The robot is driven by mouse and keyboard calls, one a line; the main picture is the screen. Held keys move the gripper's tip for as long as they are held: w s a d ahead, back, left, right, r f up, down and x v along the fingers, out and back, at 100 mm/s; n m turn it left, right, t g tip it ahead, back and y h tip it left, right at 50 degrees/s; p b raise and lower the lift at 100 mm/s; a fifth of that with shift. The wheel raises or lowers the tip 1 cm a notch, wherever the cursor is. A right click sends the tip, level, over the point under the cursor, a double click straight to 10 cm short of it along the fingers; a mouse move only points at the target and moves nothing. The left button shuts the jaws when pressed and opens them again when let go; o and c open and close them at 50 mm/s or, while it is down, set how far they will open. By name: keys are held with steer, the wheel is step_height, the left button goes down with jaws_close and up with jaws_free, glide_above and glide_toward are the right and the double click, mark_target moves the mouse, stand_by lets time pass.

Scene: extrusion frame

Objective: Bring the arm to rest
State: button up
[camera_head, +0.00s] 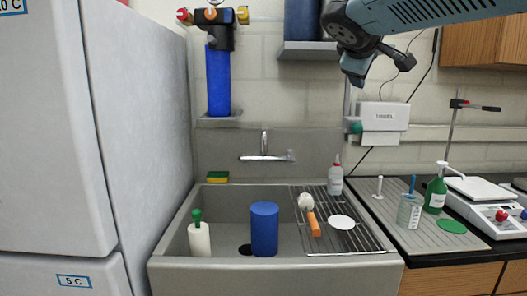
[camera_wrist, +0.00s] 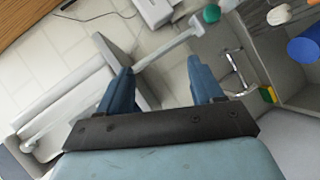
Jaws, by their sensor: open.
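My gripper (camera_wrist: 162,88) shows in the wrist view with its two blue fingers spread apart and nothing between them. In the head view my arm reaches in from the upper right, and its end hangs in the air in front of the back wall, high above the sink (camera_head: 230,282). The gripper's fingers are hard to make out there. The arm touches nothing that I can see.
A drying rack (camera_head: 352,232) holds a brush (camera_head: 309,212). A shelf (camera_head: 308,50) and a label printer box (camera_head: 384,116) are near the arm. A fridge (camera_head: 120,130) stands left.

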steer(key=s+f+m+g+y, duration=0.3)
steer(key=s+f, duration=0.6)
steer(key=f, duration=0.5)
steer(key=s+f+m+g+y, duration=0.3)
steer(key=s+f+m, duration=0.3)
steer(key=s+f, duration=0.3)
step_height(320, 180, down, 5)
steer(key=shift+s+d+r+g, duration=0.15)
steer(key=shift+s+d+g, duration=0.2)
steer(key=shift+g, duration=0.05)
